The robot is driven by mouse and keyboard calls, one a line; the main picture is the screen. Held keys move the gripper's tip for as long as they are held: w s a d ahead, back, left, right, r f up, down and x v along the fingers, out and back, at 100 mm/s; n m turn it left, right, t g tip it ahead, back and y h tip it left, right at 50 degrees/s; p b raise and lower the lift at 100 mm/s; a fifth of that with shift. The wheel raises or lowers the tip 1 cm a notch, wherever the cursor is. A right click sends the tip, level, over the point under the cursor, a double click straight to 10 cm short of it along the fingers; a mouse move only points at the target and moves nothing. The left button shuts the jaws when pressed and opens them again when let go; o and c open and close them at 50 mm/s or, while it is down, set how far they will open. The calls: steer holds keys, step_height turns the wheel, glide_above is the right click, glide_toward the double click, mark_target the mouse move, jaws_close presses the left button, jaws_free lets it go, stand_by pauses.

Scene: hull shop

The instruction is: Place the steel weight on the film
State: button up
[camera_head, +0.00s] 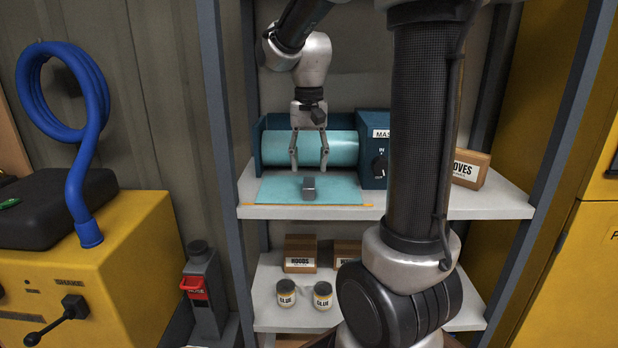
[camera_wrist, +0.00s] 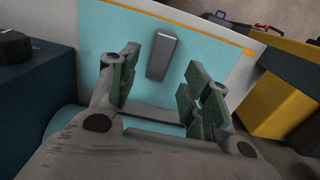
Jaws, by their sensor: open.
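The steel weight (camera_head: 309,188) is a small grey block. It rests on the light blue film (camera_head: 340,190), which lies flat on the upper shelf in front of the roll (camera_head: 342,147). In the wrist view the weight (camera_wrist: 162,55) lies on the film (camera_wrist: 205,50), inside its edges. My gripper (camera_head: 309,166) is open and empty, above the film and near the roll. In the wrist view its fingers (camera_wrist: 156,95) are apart, and the weight lies beyond the fingertips with no visible contact.
The blue dispenser housing (camera_head: 374,164) with a dial stands right of the roll. A gloves box (camera_head: 468,170) is on the shelf's right. The lower shelf (camera_head: 262,312) holds boxes and glue jars (camera_head: 286,292). Shelf posts (camera_head: 214,85) flank the bay. A yellow machine (camera_head: 110,270) stands left.

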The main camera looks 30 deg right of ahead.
mark_target(309, 182)
step_height(309, 182, up, 5)
steer(key=s+a+f+n+t, duration=0.1)
steer(key=s+n+t, duration=0.1)
steer(key=s, duration=0.6)
steer(key=s+a+f+n+t, duration=0.2)
steer(key=s+n, duration=0.2)
steer(key=s, duration=0.5)
steer(key=shift+n, duration=0.4)
steer(key=shift+a, duration=0.1)
